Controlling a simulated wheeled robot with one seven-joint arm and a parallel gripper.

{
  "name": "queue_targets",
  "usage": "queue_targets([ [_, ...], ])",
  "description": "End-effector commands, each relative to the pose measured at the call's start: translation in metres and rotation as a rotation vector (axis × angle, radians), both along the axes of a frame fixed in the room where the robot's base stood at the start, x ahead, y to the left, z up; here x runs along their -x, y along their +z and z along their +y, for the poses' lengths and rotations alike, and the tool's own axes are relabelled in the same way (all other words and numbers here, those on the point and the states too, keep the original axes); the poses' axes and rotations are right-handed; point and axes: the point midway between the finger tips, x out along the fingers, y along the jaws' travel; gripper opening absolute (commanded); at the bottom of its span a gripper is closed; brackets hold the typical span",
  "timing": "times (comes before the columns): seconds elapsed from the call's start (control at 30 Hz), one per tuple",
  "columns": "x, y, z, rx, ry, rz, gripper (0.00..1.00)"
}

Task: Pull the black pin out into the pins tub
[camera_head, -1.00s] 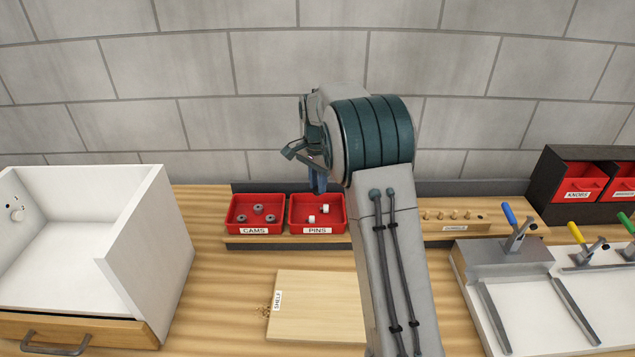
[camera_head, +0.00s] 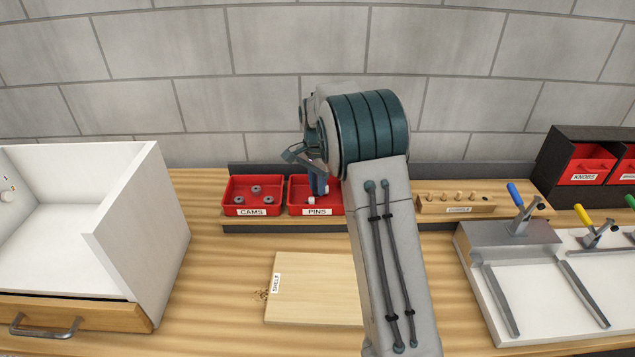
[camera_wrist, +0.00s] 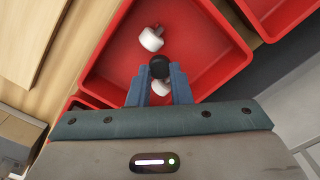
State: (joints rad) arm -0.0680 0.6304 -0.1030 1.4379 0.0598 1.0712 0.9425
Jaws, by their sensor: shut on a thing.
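The black pin (camera_wrist: 159,66) shows in the wrist view as a dark round end between my fingertips. My gripper (camera_wrist: 159,82) is shut on it, with blue fingers on both sides. The red pins tub (camera_wrist: 205,55) lies below, and the pin is over its inside; I cannot tell whether it touches the floor. Two white pins, one of them (camera_wrist: 151,39) clear and one partly behind my fingers, lie in the tub. In the head view my gripper (camera_head: 318,190) is at the pins tub (camera_head: 298,211), and the black pin cannot be made out there.
The red cams tub (camera_head: 253,211) with several grey cams stands left of the pins tub. A shelf board (camera_head: 315,290) lies in front. A wooden dowel block (camera_head: 456,203) is to the right. A white cabinet (camera_head: 140,225) stands at left, and a clamp fixture (camera_head: 530,265) at right.

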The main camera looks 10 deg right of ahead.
Motion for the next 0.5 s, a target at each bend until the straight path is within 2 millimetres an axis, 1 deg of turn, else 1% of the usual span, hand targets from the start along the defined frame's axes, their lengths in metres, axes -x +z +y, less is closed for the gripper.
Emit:
queue_targets([
  [0.1, 0.0000, 0.0003, 0.0000, 0.000, 0.000, 0.000, 0.00],
  [0.13, 0.0000, 0.0003, 0.0000, 0.000, 0.000, 0.000, 0.26],
  [0.2, 0.0000, 0.0004, 0.0000, 0.000, 0.000, 0.000, 0.44],
  [0.5, -0.0001, 0.0017, 0.0000, 0.000, 0.000, 0.000, 0.44],
])
